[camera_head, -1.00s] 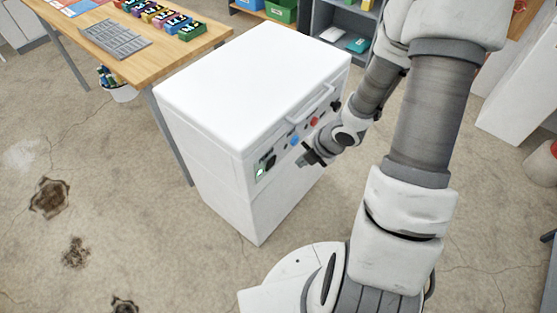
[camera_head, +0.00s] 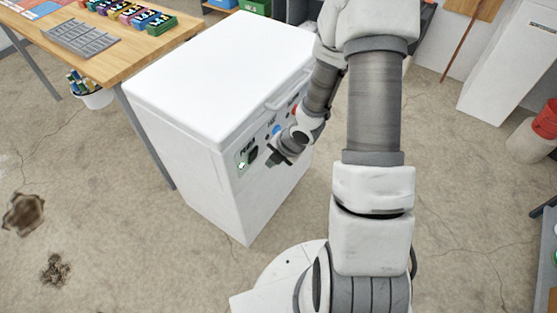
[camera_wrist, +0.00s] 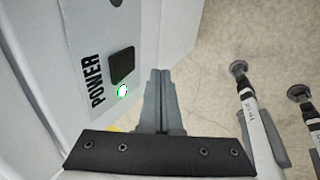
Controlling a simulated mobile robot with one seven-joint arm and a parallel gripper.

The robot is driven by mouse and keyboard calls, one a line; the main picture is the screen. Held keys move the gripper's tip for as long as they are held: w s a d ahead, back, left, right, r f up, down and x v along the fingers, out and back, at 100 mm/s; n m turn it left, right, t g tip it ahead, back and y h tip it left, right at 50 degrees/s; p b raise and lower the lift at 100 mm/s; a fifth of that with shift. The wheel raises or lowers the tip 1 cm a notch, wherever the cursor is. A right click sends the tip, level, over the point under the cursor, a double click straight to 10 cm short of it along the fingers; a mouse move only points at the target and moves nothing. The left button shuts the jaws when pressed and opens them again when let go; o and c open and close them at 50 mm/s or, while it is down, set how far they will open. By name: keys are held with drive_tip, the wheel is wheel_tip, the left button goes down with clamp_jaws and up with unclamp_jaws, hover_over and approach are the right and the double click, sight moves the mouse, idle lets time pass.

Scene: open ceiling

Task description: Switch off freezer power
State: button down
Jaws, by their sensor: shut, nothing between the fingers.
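The white chest freezer (camera_head: 215,75) stands in front of me, with a control panel on its front face. My gripper (camera_head: 272,161) is just in front of the panel, near the switch. In the wrist view my gripper (camera_wrist: 160,78) is shut and empty, its fingertips beside the switch, apart from it in the picture. Whether it touches the panel cannot be told.
A wooden table (camera_head: 110,62) with a grey rack and colourful boxes stands left of the freezer. A white bucket (camera_head: 95,98) is under it. A red-topped bin (camera_head: 545,125) stands far right. The floor left of the freezer is open.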

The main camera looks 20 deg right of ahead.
sight(254, 153)
drive_tip(key=shift+w+a+r, duration=0.3)
drive_tip(key=shift+w+a, duration=0.25)
drive_tip(key=shift+w, duration=0.2)
drive_tip(key=shift+w+a+r, duration=0.25)
drive_tip(key=shift+w+a, duration=0.25)
drive_tip(key=shift+w, duration=0.25)
drive_tip(key=shift+w+a+r+p, duration=0.25)
drive_tip(key=shift+w+r+p, duration=0.1)
drive_tip(key=shift+p, duration=0.15)
drive_tip(key=shift+w+a+f, duration=0.1)
drive_tip(key=shift+w+a+r+p, duration=0.1)
drive_tip(key=shift+r+p, duration=0.6)
drive_tip(key=shift+r, duration=0.2)
drive_tip(key=shift+s+d, duration=0.2)
